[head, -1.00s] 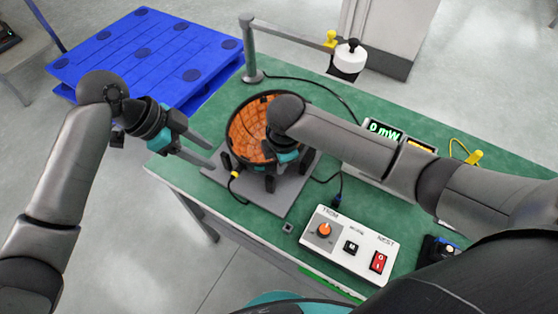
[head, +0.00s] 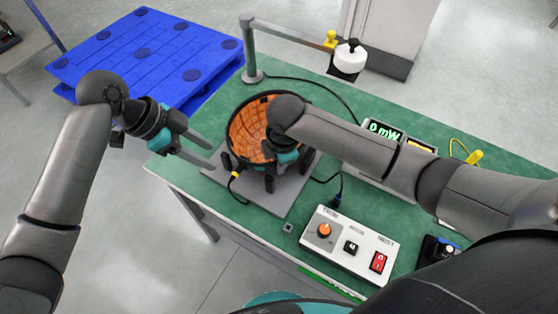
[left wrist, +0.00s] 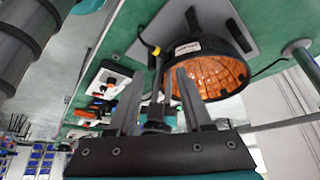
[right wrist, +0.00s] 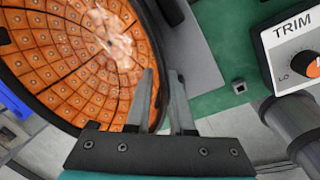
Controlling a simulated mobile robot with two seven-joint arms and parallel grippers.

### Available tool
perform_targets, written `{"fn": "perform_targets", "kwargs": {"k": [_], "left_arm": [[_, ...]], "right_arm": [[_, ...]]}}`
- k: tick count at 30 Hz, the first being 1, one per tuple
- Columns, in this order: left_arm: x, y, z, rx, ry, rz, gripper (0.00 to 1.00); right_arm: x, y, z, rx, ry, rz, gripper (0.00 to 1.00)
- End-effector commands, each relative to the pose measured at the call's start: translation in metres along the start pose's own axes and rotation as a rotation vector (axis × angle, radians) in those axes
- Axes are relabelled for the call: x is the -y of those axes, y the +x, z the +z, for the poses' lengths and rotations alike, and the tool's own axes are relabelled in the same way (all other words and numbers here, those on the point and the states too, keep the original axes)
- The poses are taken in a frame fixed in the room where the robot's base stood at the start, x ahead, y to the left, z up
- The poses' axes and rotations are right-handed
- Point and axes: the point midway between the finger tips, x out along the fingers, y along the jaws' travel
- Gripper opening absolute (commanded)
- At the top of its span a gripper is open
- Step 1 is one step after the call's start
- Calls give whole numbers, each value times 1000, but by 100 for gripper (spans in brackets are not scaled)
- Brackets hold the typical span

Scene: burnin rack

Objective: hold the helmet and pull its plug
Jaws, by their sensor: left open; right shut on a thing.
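The helmet (head: 250,118), a dark bowl with an orange tiled inside, sits open side up on a grey plate (head: 285,203). My right gripper (right wrist: 161,75) is shut on the helmet's dark rim, on its near right side. My left gripper (head: 208,156) is open and empty, left of the helmet, its fingers pointing towards it. The plug (head: 235,174), with a yellow band and a dark cable, is at the helmet's near left side. In the left wrist view the yellow band (left wrist: 155,50) shows just beyond my left fingertips. Whether the plug is fully seated is too small to tell.
A white control box (head: 345,245) with an orange knob and red switch stands in front on the green table (head: 200,120). A meter reading 0 mW (head: 385,130) is at the right. A grey post with an arm (head: 250,50) stands behind. A blue pallet (head: 140,55) lies on the floor.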

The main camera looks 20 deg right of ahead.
Motion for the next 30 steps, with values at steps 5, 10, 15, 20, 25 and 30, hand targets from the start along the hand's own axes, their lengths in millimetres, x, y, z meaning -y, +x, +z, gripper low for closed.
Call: {"fn": "perform_targets", "kwargs": {"k": [5,10,15,20,25,30], "left_arm": [[0,0,0,0,0,0,50],[0,0,0,0,0,0,50],[-2,6,1,-19,-12,-10,50],[-8,24,3,-97,-63,-64,50],[-17,46,6,-223,-151,-159,50],[-28,59,10,-343,-247,-262,50]], "right_arm": [[3,2,2,4,2,-9,0],[3,2,2,5,2,-9,0],[3,2,2,5,3,-10,0],[3,2,2,5,3,-10,0],[3,2,2,5,3,-10,0],[3,2,2,5,3,-10,0]]}}
